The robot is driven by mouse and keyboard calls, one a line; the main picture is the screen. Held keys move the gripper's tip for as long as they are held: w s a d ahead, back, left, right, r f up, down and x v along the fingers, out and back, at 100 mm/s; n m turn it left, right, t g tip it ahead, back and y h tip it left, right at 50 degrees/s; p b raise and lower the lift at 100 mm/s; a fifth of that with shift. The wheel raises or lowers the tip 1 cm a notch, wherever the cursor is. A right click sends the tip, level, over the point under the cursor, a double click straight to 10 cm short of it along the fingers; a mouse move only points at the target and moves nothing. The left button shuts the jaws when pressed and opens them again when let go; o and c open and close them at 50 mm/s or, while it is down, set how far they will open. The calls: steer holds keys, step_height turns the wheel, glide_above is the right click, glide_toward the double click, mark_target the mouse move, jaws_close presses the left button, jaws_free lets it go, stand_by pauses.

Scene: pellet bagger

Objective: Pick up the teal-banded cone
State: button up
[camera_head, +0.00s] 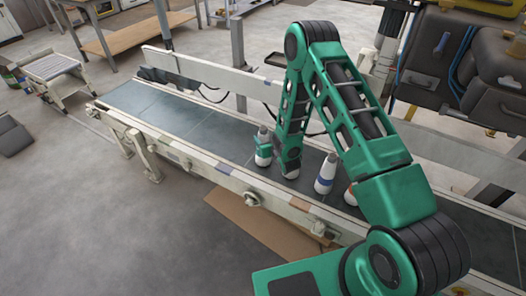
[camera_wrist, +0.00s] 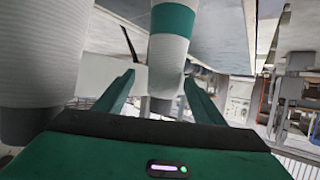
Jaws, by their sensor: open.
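The teal-banded cone (camera_head: 263,158) stands on the conveyor belt, just left of my arm's lower end in the head view. It is pale with a teal band. In the wrist view the teal-banded cone (camera_wrist: 169,55) appears inverted, its dark tip pointing down the picture, in line with the gap between my fingers. My gripper (camera_wrist: 160,80) is open, with one finger to each side of the cone's narrow part. Contact is not visible, and I cannot tell how deep the cone sits between the fingers. My arm hides most of the gripper in the head view.
A large pale cone (camera_wrist: 40,50) is close on the left in the wrist view. A rail (camera_head: 215,72) runs behind the belt.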

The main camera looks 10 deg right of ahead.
steer(key=x, duration=0.5)
steer(key=shift+a+f, duration=0.25)
steer(key=shift+a, duration=0.05)
steer(key=shift+w+f, duration=0.2)
steer(key=shift+w, duration=0.35)
steer(key=shift+c, duration=0.7)
jaws_close()
